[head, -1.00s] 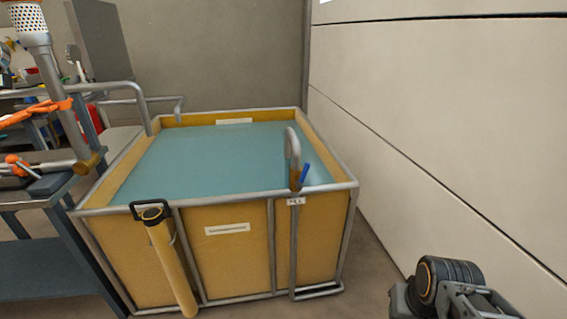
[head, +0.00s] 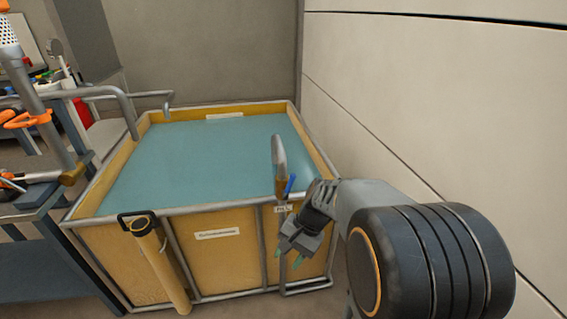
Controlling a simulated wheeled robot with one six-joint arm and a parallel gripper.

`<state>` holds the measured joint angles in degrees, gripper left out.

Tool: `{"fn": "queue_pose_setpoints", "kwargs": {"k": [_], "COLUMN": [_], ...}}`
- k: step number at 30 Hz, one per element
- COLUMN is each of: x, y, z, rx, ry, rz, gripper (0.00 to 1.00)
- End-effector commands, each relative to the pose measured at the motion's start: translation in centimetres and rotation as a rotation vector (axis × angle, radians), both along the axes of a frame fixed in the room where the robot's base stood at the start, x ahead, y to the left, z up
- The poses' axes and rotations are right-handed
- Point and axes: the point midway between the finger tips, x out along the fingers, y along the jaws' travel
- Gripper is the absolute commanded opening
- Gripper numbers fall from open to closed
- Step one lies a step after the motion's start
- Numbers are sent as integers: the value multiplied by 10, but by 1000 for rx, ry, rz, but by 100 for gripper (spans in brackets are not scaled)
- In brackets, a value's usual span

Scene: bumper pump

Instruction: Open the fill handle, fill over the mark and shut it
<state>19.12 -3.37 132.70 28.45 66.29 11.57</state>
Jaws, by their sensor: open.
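The fill pipe (head: 280,155) stands at the front right rim of the yellow tank (head: 230,268), with its curved spout over the water. A small blue fill handle (head: 290,184) sticks up at its right side, above the white FILL label (head: 282,209). Blue-green water (head: 205,160) covers a wide area inside the tank, below the rim. I cannot make out a fill mark. My gripper (head: 289,258) is open and empty, in front of the tank's front right part and below the handle, apart from it in the picture.
A yellow hand pump (head: 160,262) with a black handle leans at the tank's front left. A workbench (head: 30,265) stands at the left. A pale wall (head: 440,90) closes off the right. Grey pipes (head: 122,105) bend over the tank's back left corner.

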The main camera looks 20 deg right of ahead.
Motion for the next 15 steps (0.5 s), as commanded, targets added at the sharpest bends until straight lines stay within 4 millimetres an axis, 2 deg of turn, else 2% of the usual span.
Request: {"fn": "queue_pose_setpoints", "kwargs": {"k": [1,4,6,10,15], "x": [11,36,52,76,88], "y": [-10,-28,-48,-93,-148], "z": [25,44,56,71,79], "rx": [114,357,524,810,1090], "ry": [82,212,282,364,402], "rz": [-144,-412,-583,-842,-1063], "gripper": [43,43,43,43,43]}}
